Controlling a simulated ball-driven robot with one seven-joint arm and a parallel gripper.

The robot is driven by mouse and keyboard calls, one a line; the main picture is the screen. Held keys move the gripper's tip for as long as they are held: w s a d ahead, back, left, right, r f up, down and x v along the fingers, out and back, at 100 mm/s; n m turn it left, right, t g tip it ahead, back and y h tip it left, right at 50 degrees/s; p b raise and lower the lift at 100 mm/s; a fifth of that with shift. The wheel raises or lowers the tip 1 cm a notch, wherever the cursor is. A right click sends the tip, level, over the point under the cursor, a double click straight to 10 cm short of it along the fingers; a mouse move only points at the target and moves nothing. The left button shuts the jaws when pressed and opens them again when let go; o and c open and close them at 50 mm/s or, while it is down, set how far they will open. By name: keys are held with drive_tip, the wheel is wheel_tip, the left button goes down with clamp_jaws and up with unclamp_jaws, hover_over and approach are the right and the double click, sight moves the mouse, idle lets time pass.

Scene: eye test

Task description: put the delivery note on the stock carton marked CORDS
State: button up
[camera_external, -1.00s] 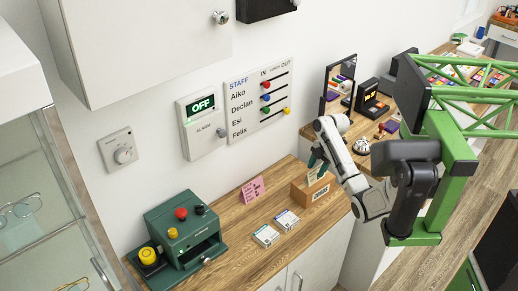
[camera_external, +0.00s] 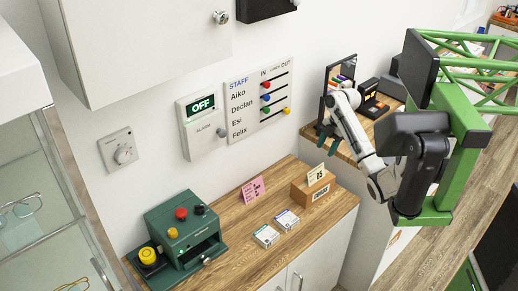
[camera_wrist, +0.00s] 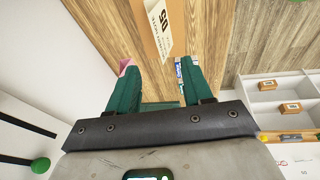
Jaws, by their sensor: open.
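A small cream note (camera_external: 316,173) with dark print stands tilted at the top of an orange-brown box (camera_external: 313,191) at the right end of the wooden counter. The box has a white label on its front that is too small to read. In the wrist view the note (camera_wrist: 160,22) shows upside down beyond my fingers, against the box's orange side (camera_wrist: 143,32). My gripper (camera_external: 327,143) is above and to the right of the note, apart from it. In the wrist view my gripper (camera_wrist: 157,80) has its green fingers spread with nothing between them.
A pink card (camera_external: 253,189) and two small packs (camera_external: 266,236) (camera_external: 286,220) stand or lie left of the box. A green machine (camera_external: 184,235) is further left. A mirror (camera_external: 339,85) stands behind my gripper. White compartments with orange labelled fronts (camera_wrist: 268,85) show at right.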

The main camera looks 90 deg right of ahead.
drive_tip(key=w+a+f+m+y, duration=0.15)
drive_tip(key=w+a+f, duration=0.25)
drive_tip(key=w+a, duration=0.65)
drive_tip(key=w+a+f+m+h, duration=0.1)
drive_tip(key=w+a+f+m, duration=0.15)
drive_tip(key=w+a, duration=0.8)
drive_tip(key=s+a+f+m+g, duration=0.1)
drive_tip(key=s+a+f+m, duration=0.15)
drive_tip(key=a, duration=0.75)
drive_tip(key=s+a+f+m+g, duration=0.1)
drive_tip(key=s+a+f, duration=0.25)
drive_tip(key=a, duration=0.65)
drive_tip(key=s+a+r+m+h, duration=0.1)
drive_tip(key=s+a+h, duration=0.1)
drive_tip(key=s, duration=0.4)
drive_tip(key=shift+s+r+m, duration=0.3)
drive_tip(key=shift+r+m, duration=0.05)
drive_tip(key=shift+y, duration=0.25)
drive_tip(key=f+b, duration=0.5)
drive_tip(key=shift+a, duration=0.2)
